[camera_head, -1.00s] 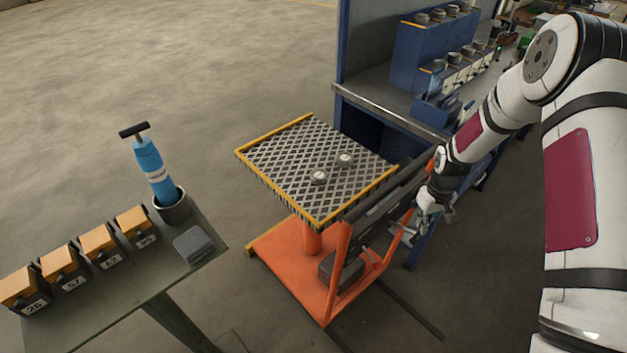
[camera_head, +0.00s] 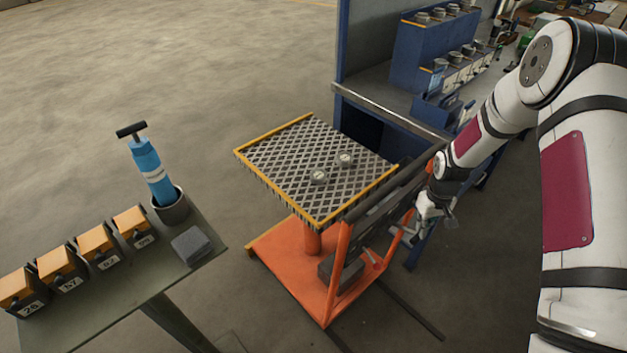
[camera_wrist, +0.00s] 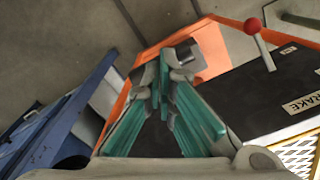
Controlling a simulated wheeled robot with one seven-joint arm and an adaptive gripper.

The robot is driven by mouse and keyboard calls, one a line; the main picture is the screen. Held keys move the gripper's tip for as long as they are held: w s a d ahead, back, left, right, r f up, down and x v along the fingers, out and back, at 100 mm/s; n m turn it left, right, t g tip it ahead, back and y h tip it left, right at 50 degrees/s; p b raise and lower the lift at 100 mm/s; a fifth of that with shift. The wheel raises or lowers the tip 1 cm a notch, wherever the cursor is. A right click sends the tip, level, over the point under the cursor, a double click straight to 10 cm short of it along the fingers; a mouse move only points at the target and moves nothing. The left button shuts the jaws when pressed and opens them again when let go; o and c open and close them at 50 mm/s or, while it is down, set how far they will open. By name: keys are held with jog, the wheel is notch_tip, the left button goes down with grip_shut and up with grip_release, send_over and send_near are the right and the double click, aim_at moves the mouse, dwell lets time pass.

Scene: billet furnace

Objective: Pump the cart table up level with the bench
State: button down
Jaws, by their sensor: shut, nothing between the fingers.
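The orange cart (camera_head: 285,265) stands on the floor in the middle of the head view. Its table (camera_head: 285,165) is a metal grating with yellow edges and looks lower than the steel edge of the blue bench (camera_head: 385,110) behind it. My gripper (camera_head: 408,235) is at the cart's right side, beside the upright orange frame. In the wrist view my gripper (camera_wrist: 163,82) has its green fingers together and empty. A red-knobbed lever (camera_wrist: 261,45) stands on the dark panel (camera_wrist: 270,95), which bears a "BRAKE" label. A grey piece (camera_wrist: 190,58) lies just past the fingertips; I cannot tell whether they touch.
A side table (camera_head: 120,275) at left holds orange-topped boxes, a grey block and a blue hand pump (camera_head: 150,165) in a cup. The bench carries blue racks (camera_head: 430,45). Floor at upper left is clear.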

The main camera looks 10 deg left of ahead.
notch_tip(320, 180, down, 7)
jog(key=b, duration=0.2)
jog(key=shift+s+d, duration=0.3)
jog(key=shift+d, duration=0.05)
dwell(0.4)
jog(key=shift+r, duration=0.15)
jog(key=shift+w+a+r+p, duration=0.15)
jog(key=shift+r+p, duration=0.15)
jog(key=shift+r, duration=1.1)
jog(key=shift+w+a+r+p, duration=0.1)
jog(key=shift+r+p, duration=0.15)
jog(key=shift+r, duration=1.1)
jog(key=shift+w+a+r+p, duration=0.15)
jog(key=shift+r+p, duration=0.15)
jog(key=shift+r, duration=1.1)
jog(key=r, duration=0.1)
jog(key=s+d+r+p, duration=0.1)
jog(key=r, duration=0.1)
jog(key=s+d+r+p, duration=0.1)
jog(key=r, duration=0.1)
jog(key=shift+d, duration=0.2)
